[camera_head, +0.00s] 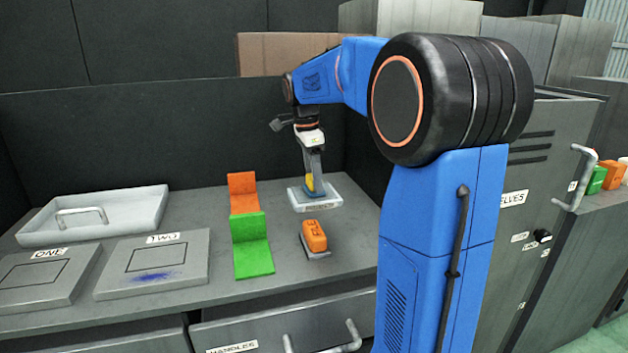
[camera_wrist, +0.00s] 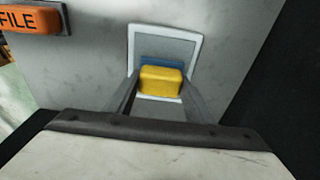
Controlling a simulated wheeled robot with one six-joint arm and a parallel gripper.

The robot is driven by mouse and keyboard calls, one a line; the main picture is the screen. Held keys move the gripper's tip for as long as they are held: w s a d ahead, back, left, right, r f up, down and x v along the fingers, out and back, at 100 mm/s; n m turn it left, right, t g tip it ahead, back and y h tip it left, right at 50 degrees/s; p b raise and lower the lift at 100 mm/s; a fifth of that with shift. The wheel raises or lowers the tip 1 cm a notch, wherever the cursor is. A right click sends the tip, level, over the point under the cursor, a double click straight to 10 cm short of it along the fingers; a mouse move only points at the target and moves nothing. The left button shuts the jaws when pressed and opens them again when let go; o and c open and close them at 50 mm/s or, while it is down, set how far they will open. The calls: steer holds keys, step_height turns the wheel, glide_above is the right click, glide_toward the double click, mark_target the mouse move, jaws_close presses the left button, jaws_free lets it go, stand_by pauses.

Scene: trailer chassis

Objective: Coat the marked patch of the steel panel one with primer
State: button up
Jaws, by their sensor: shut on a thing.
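Steel panel one (camera_head: 62,287) lies flat on the bench at the far left, its label reading ONE. Its marked patch (camera_head: 32,272) is a thin dark rectangle outline, with bare grey inside; the left edge is cut off by the picture. My gripper (camera_head: 314,180) is at the back right of the bench, pointing down. It is shut on the yellow handle (camera_wrist: 161,82) of a tool with a blue base (camera_wrist: 162,64). The tool is over or in a small white-rimmed tray (camera_head: 331,199); whether it touches the bottom cannot be told.
Steel panel two (camera_head: 190,262), with a blue smear, lies beside panel one. A large white tray (camera_head: 140,222) is behind them. Orange (camera_head: 243,200) and green (camera_head: 252,245) angled pieces stand mid-bench. An orange file block (camera_head: 315,236) lies before the small tray.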

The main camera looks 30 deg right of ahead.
steer(key=shift+r, duration=3.15)
